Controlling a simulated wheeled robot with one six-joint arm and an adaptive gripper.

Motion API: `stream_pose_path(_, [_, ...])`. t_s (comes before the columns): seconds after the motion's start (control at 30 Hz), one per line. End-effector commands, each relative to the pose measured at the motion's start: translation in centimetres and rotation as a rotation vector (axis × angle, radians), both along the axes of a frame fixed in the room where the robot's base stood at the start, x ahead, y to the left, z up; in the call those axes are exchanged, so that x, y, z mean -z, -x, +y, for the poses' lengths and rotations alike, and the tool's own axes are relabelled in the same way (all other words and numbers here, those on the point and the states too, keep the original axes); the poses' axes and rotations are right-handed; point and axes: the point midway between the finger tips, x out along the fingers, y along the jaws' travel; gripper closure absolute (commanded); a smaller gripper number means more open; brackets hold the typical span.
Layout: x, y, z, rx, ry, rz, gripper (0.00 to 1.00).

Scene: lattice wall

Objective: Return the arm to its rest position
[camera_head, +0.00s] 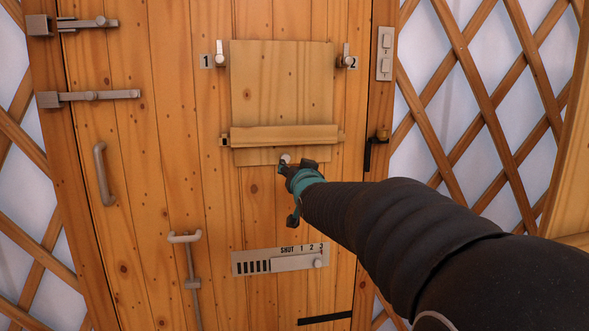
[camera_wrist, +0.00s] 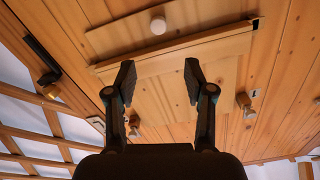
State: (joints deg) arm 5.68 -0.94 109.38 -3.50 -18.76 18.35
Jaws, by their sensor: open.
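My arm reaches in from the lower right in the head view. My gripper (camera_head: 297,167) is at the lower edge of a wooden panel (camera_head: 282,85) on the plank door, close to a small round white knob (camera_head: 285,158). In the wrist view my gripper (camera_wrist: 160,76) has its two fingers spread wide with nothing between them. The knob (camera_wrist: 158,25) shows there beyond the fingertips, apart from them. A wooden bar (camera_wrist: 175,50) crosses the panel behind the fingertips. I cannot tell from these views how far the fingers are from the door.
Latches numbered 1 (camera_head: 221,55) and 2 (camera_head: 347,57) flank the panel. A slider plate marked SHUT (camera_head: 281,260) is below. A handle (camera_head: 104,174), bolts (camera_head: 88,96) and a rod (camera_head: 189,262) are at left. A switch plate (camera_head: 385,53) and black latch (camera_head: 374,150) are at right.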

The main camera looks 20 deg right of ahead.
Motion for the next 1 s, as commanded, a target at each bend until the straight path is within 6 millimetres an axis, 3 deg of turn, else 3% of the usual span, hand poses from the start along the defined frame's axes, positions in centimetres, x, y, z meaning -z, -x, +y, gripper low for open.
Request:
stream_pose_path(0.17, [0.1,0.0,0.0,0.000,0.008,0.004,0.47])
stream_pose_path(0.27, [1.3,0.0,-0.1,0.003,0.026,0.059,0.47])
stream_pose_path(0.37, [5.1,0.5,-0.2,0.004,0.049,0.201,0.47])
stream_pose_path(0.47, [10.9,2.9,-0.2,-0.002,0.073,0.409,0.47])
stream_pose_path(0.6, [16.6,9.7,0.7,-0.034,0.105,0.684,0.47])
stream_pose_path(0.7, [19.3,15.6,1.7,-0.069,0.124,0.850,0.47])
stream_pose_path(0.9, [22.9,27.3,3.5,-0.145,0.152,1.099,0.47])
stream_pose_path(1.0, [23.9,32.1,4.3,-0.176,0.161,1.169,0.47])
